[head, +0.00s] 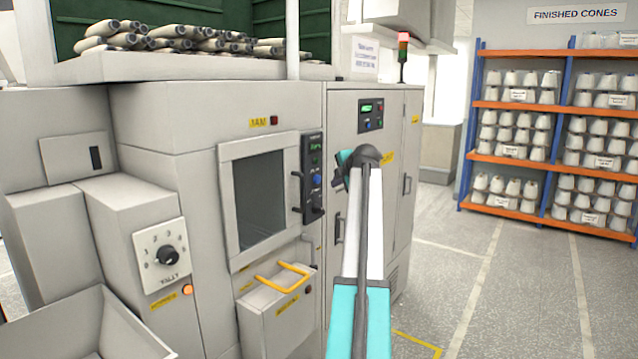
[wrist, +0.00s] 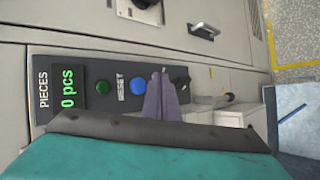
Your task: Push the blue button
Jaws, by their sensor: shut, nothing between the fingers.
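The blue button (wrist: 137,84) sits on a dark panel, beside the word RESET, in the wrist view. The blue button (head: 316,180) also shows in the head view, on the narrow black panel (head: 312,150) right of the window door. My gripper (wrist: 161,74) is shut and empty, its tips over the panel just right of the blue button in the wrist view. I cannot tell how far the tips stand off the panel. A green button (wrist: 102,87) and a display reading 0 pcs (wrist: 69,101) lie to the left.
A window door (head: 259,200) is left of the panel. A drawer with a yellow handle (head: 284,276) juts out below. A grey cabinet with a small control panel (head: 371,116) stands to the right. Open floor (head: 450,230) and shelves of cones lie farther right.

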